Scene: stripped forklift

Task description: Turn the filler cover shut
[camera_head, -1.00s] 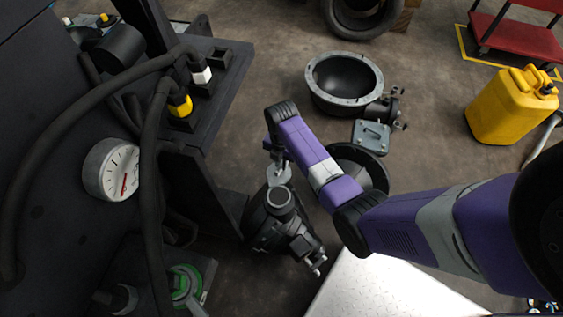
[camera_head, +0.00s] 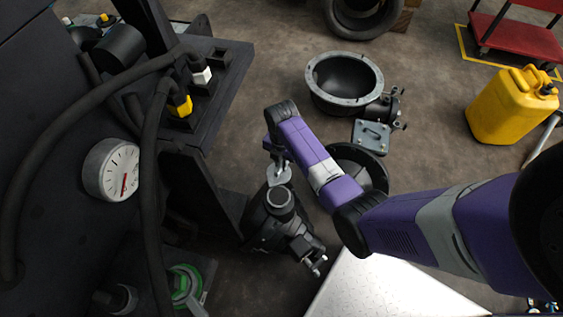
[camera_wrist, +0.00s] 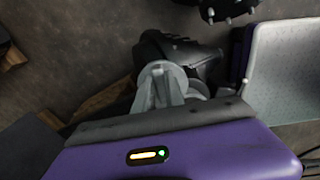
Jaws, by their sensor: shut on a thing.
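The filler cover (camera_head: 281,176) is a small light grey flap beside the round open filler neck (camera_head: 281,197) on a black housing. In the wrist view a light grey round cover with a raised fin (camera_wrist: 160,85) shows just beyond the gripper's edge. My gripper (camera_head: 278,160) comes down from above, at the cover's far side from the neck, and is shut on it. The fingertips are small in the head view and mostly hidden in the wrist view. The neck's mouth looks uncovered, with the cover tilted up at its rim.
The forklift's dark body with hoses and a gauge (camera_head: 111,169) stands close on the left. A bowl-shaped casting (camera_head: 345,102) and a yellow jerrycan (camera_head: 510,105) stand on the floor. A tread plate (camera_head: 390,290) lies in front. Open floor shows at the back.

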